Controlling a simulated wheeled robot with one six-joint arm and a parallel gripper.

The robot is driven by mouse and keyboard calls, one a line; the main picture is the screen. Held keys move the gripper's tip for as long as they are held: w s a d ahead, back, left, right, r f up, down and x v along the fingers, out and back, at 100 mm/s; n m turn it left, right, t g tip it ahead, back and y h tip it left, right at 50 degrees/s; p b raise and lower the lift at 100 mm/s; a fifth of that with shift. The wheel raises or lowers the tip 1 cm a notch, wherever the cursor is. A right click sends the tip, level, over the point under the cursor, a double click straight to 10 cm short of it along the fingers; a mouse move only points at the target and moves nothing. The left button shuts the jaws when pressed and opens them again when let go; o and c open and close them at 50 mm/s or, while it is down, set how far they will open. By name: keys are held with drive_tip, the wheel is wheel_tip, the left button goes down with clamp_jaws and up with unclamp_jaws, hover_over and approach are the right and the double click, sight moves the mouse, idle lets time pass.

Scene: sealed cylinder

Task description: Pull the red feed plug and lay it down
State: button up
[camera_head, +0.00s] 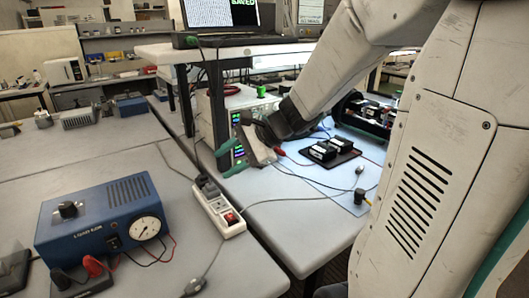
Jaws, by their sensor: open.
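My gripper (229,159) is at the end of my arm, in the middle of the view. Its green-tipped fingers are apart and nothing shows between them. They point left, in front of the face of a grey rack unit (212,125) with green lights. A small red plug-like piece (280,151) shows just right of my gripper, by the black module tray; a cable runs near it. Another red plug (94,265) is at the front of the blue load box (105,218), lower left. I cannot tell which is the feed plug. My arm and gripper hide part of the rack unit.
A white power strip (219,208) with a red switch lies near the table edge, with cables around it. A black tray with modules (330,152) and a small dark-headed tool (362,197) lie on the blue mat (345,185). The white tabletop left of centre is mostly clear.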

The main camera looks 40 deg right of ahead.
drive_tip(key=w+d+f+m+t+h, duration=0.1)
drive_tip(key=w+d+f+m+t, duration=0.1)
drive_tip(key=w+d+m, duration=0.3)
drive_tip(key=w+d+f+m+t+h, duration=0.1)
drive_tip(key=d+m+t, duration=0.15)
drive_tip(key=d, duration=0.35)
drive_tip(key=m+t+h, duration=0.2)
drive_tip(key=m+h, duration=0.5)
drive_tip(key=m, duration=0.6)
approach(283, 151)
drive_tip(key=shift+w+d+f+n, duration=0.2)
drive_tip(key=shift+w+f+n, duration=0.05)
drive_tip(key=shift+w+f, duration=0.2)
drive_tip(key=shift+x, duration=4.5)
drive_tip(key=shift+a+r, duration=0.1)
clamp_jaws()
